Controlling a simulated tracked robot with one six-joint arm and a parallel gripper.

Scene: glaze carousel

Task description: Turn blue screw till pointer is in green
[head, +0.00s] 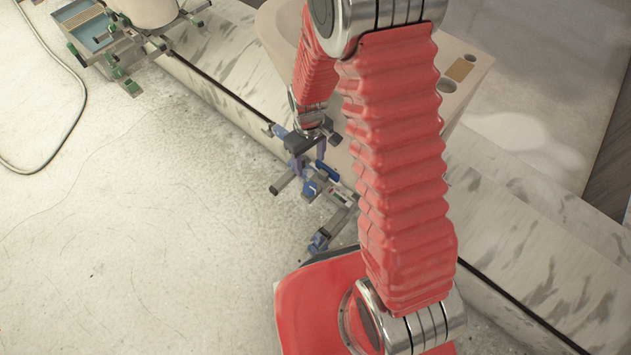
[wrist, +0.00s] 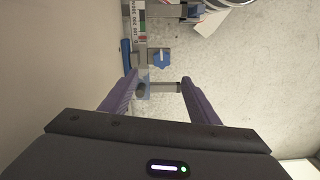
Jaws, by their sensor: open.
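Several blue parts sit on a grey metal fixture. I cannot tell for sure which is the task's screw. A gauge strip (wrist: 138,18) with numbers and red and green bands is at the top; it shows small in the head view (head: 340,198). I cannot make out where its pointer stands. My gripper (wrist: 158,80) is open and empty; in the head view it hangs over the fixture (head: 308,168).
A long blue handle (wrist: 126,56) stands left of the knob. The pale carousel body (head: 475,85) is behind the fixture. A blue tray with green-knobbed parts (head: 88,30) is at the far left, with a hose (head: 84,95) on the floor.

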